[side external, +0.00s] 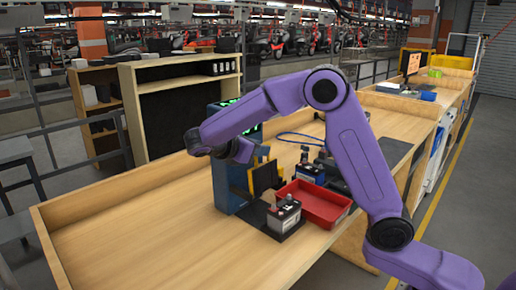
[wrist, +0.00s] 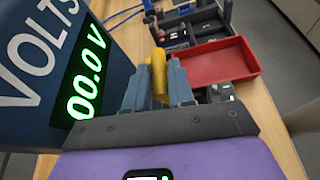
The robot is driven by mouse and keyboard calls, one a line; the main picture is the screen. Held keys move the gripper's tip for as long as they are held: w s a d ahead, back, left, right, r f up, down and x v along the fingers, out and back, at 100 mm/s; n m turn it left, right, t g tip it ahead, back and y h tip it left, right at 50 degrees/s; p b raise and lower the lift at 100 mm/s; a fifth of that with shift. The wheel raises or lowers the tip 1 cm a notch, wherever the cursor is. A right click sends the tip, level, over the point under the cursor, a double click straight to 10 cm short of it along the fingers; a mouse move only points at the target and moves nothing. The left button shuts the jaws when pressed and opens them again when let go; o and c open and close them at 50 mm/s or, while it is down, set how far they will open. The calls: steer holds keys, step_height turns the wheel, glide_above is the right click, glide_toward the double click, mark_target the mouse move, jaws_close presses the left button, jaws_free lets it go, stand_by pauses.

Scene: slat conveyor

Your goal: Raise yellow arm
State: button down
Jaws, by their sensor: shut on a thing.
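The yellow arm (wrist: 158,77) is a short, rounded yellow bar between the two grey-blue fingers of my gripper (wrist: 157,72) in the wrist view. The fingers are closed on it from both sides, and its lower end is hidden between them. In the side view my gripper (side external: 254,151) is beside the upper part of a blue tester box (side external: 226,188). The box also fills the left of the wrist view (wrist: 55,75), with "VOLTS" lettering and a green display reading 00.0 V. The arm's tilt is hard to tell.
A red tray (side external: 312,207) lies right of the tester, empty as far as I see. A battery (side external: 284,217) stands in front of it and another (side external: 310,173) behind. A blue cable (side external: 297,135) lies farther back. The bench's left front (side external: 150,235) is clear.

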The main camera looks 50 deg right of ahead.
steer(key=shift+w, duration=0.3)
steer(key=c, duration=1.1)
jaws_free()
steer(key=shift+f, duration=0.1)
steer(key=shift+o, duration=0.2)
steer(key=shift+a, duration=0.1)
steer(key=v, duration=1.7)
steer(key=shift+a, duration=0.1)
